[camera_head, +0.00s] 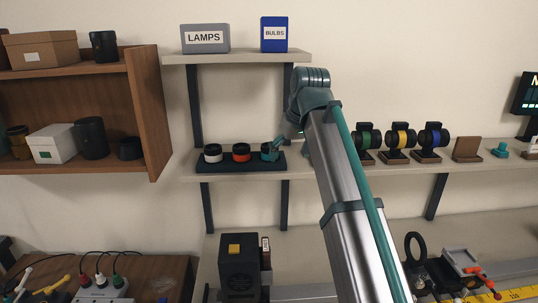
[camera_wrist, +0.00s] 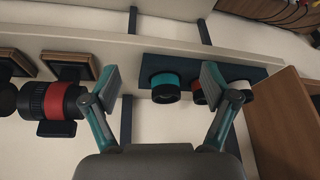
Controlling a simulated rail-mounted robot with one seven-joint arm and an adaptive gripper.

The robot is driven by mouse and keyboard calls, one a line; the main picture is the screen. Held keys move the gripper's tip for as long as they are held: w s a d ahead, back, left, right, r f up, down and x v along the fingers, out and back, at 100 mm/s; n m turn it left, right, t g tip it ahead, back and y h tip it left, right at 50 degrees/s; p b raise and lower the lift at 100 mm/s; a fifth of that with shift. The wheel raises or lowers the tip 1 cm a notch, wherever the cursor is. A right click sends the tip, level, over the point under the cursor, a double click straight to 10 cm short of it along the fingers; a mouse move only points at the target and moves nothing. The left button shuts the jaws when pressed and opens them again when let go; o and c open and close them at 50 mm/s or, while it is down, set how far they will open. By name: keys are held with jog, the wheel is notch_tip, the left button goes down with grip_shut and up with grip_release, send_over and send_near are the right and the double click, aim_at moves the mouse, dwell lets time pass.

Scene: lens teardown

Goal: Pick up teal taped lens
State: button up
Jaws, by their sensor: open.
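The teal taped lens (camera_head: 269,153) stands at the right end of a dark tray (camera_head: 240,166) on the middle shelf. In the wrist view the teal taped lens (camera_wrist: 165,82) shows between my two fingers, beyond their tips, with a dark round face. My gripper (camera_head: 281,143) is open beside and slightly above it in the head view; whether it touches is too small to tell. In the wrist view my gripper (camera_wrist: 160,86) has its fingers wide apart with nothing held. The red taped lens (camera_head: 241,152) and the white taped lens (camera_head: 212,153) stand left of it in the head view.
In the wrist view my right finger partly hides the red lens (camera_wrist: 199,92). Mounted lenses with green (camera_head: 366,138), yellow (camera_head: 401,138) and blue (camera_head: 432,137) bands stand to the right. An upper shelf (camera_head: 236,57) holds boxes above. A wooden cabinet (camera_head: 152,110) is at the left.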

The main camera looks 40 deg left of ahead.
jog(key=w+a+p, duration=0.1)
jog(key=a, duration=0.2)
jog(key=w+a+p, duration=0.1)
jog(key=w+a, duration=0.1)
jog(key=a, duration=0.1)
jog(key=w+a+p, duration=0.1)
jog(key=w+a, duration=0.1)
jog(key=a, duration=0.2)
jog(key=shift+w, duration=0.25)
jog(key=p+x, duration=0.2)
jog(key=x, duration=0.3)
jog(key=shift+a+f, duration=0.1)
jog(key=shift+a, duration=0.05)
jog(key=c, duration=1.4)
